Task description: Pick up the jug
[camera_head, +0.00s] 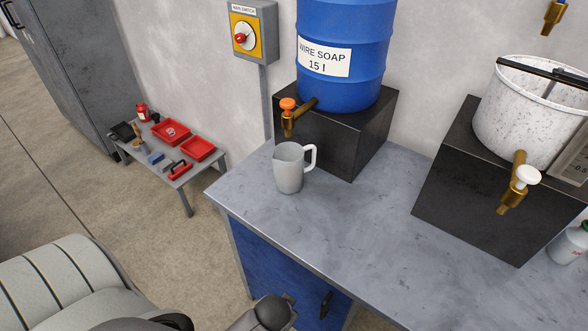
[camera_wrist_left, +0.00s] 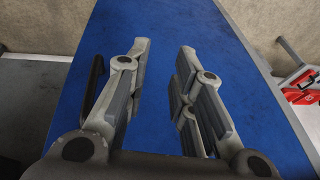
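The jug (camera_head: 289,168) is grey-white with a handle on its right side. It stands upright on the grey workbench (camera_head: 330,220), near the bench's left end, in front of the brass tap with an orange knob (camera_head: 288,112). My left gripper (camera_wrist_left: 163,50) shows in the left wrist view with its two fingers apart and nothing between them, in front of the blue bench side (camera_wrist_left: 160,100). The jug is not in the left wrist view. Parts of my arms show at the bottom of the head view, but no right gripper fingers can be made out.
A blue wire soap barrel (camera_head: 345,50) stands on a black block (camera_head: 360,140) behind the jug. A speckled white pot (camera_head: 525,120) with a tap stands on another black block (camera_head: 470,200). A low table (camera_head: 180,150) holds red trays. The bench's middle front is clear.

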